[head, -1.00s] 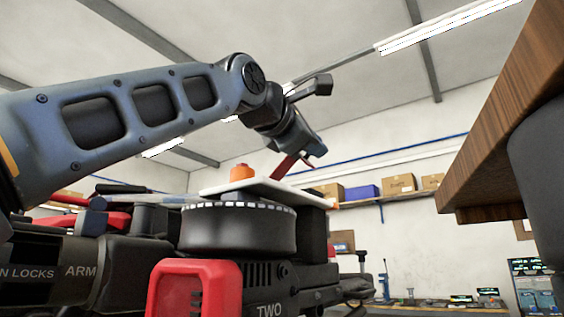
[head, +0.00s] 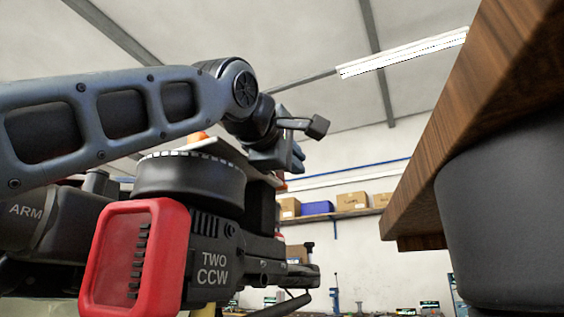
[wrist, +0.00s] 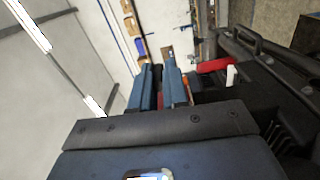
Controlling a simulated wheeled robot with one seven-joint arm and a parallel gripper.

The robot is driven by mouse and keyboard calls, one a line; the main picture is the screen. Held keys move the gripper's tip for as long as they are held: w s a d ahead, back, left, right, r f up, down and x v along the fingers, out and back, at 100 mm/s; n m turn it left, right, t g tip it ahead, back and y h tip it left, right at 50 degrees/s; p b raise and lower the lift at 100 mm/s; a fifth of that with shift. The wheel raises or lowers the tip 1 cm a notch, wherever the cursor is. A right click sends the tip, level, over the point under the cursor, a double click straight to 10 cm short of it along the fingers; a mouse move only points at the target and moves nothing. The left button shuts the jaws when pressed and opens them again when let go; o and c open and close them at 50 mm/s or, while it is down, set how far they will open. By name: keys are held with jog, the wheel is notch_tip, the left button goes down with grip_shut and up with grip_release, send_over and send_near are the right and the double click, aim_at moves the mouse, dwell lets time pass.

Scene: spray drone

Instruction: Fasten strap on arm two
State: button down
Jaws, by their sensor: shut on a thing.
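Arm two of the drone is in the head view, with a "TWO CCW" label (head: 214,268), a black round motor (head: 190,182) and a red block (head: 135,258) on its near end. A red piece (wrist: 215,65) lies just right of the fingers. Where the strap meets the arm is hidden in the head view.
A white plate with an orange knob (head: 197,136) sits on top of the motor, partly behind my arm. A wooden tabletop (head: 480,110) overhangs at the right. A shelf with boxes (head: 350,201) is on the back wall.

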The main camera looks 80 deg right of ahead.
dwell(0.3)
jog(key=c, duration=1.2)
grip_release()
jog(key=shift+o, duration=0.2)
jog(key=shift+a, duration=0.1)
